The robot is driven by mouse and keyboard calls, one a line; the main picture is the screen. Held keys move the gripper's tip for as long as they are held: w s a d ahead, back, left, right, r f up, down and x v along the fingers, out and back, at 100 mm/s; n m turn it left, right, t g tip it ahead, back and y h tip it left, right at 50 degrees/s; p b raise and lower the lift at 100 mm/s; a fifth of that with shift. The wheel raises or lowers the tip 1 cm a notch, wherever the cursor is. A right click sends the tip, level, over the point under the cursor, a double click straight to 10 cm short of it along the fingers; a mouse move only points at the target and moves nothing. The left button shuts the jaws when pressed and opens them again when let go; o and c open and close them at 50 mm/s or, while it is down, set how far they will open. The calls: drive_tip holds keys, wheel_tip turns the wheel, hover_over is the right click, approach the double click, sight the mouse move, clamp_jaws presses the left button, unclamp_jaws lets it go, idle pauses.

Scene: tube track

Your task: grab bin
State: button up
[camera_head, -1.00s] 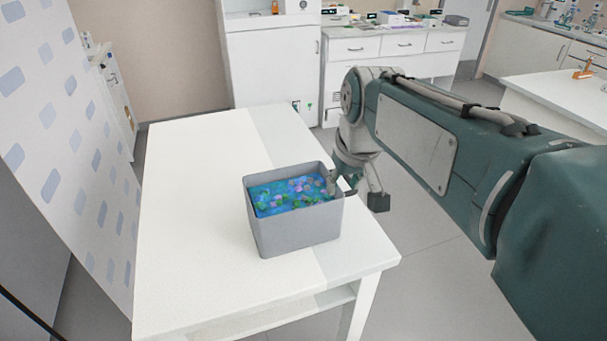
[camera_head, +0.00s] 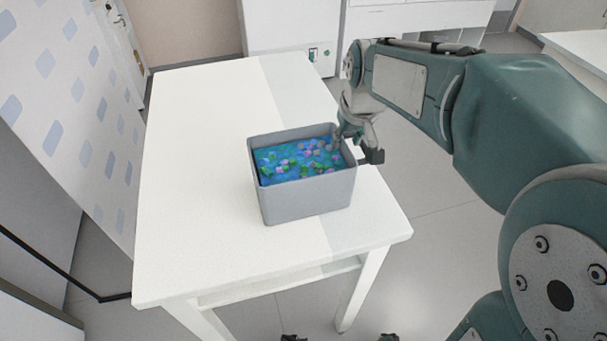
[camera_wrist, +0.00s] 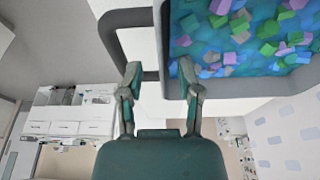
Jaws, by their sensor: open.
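The grey bin (camera_head: 308,202) stands upright on the white table, near its right edge. It holds a blue filling with several small green, purple and pink pieces on top. My gripper (camera_head: 354,150) is at the bin's right side in the head view. Its jaws are open, one finger on the inner side of the rim and the other outside. In the wrist view, the bin's wall (camera_wrist: 163,40) runs between the two fingers of my gripper (camera_wrist: 159,72). I cannot tell whether either finger touches the wall.
The white table (camera_head: 190,190) is bare to the left of the bin and in front of it. A patterned panel (camera_head: 75,110) stands along the table's left side. White cabinets (camera_head: 290,25) are behind. Open floor (camera_head: 440,250) lies to the right.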

sight(343, 148)
drive_tip(key=x, duration=0.3)
drive_tip(key=shift+a+f, duration=0.1)
drive_tip(key=shift+f, duration=0.2)
drive_tip(key=shift+a, duration=0.1)
drive_tip(key=shift+c, duration=0.3)
drive_tip(key=c, duration=0.5)
clamp_jaws()
drive_tip(key=shift+r, duration=0.15)
